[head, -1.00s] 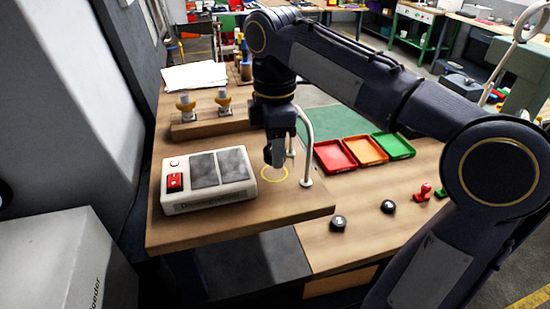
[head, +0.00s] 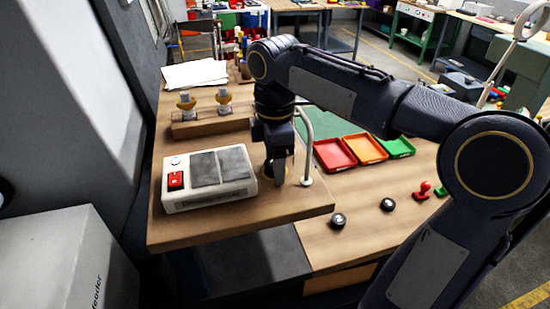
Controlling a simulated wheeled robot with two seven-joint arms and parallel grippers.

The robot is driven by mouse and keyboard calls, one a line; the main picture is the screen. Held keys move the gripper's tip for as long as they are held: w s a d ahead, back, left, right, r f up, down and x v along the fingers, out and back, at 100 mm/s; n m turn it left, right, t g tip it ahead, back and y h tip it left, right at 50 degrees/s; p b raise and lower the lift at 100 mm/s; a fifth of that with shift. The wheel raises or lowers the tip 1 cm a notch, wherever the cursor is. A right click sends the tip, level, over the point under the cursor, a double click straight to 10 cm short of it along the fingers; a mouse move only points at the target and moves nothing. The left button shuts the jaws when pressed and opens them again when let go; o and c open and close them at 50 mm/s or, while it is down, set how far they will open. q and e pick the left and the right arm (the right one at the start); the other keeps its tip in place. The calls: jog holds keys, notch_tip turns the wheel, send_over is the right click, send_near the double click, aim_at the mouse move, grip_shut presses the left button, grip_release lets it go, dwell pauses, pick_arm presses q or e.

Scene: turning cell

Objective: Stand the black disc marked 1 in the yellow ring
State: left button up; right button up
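My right gripper (head: 276,173) points down at the yellow ring (head: 263,181) on the raised wooden bench, between the grey-white box and the white curved handle. It looks shut on a black disc (head: 267,169), which shows as a dark edge beside the grey finger. The disc is low, at the ring; I cannot tell whether it touches the bench. No number on it is visible. The gripper and disc hide most of the ring. My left gripper is not in view.
A black disc marked 2 (head: 338,221) and another black disc (head: 387,204) lie on the lower table, near a red stamp-like piece (head: 423,191). The white box (head: 208,180) stands close left, the curved white handle (head: 309,150) close right. Red, orange and green trays lie behind.

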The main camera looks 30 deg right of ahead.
notch_tip(320, 180, up, 12)
jog(key=p, duration=0.1)
jog(key=shift+r, duration=0.15)
dwell(0.4)
dwell(0.5)
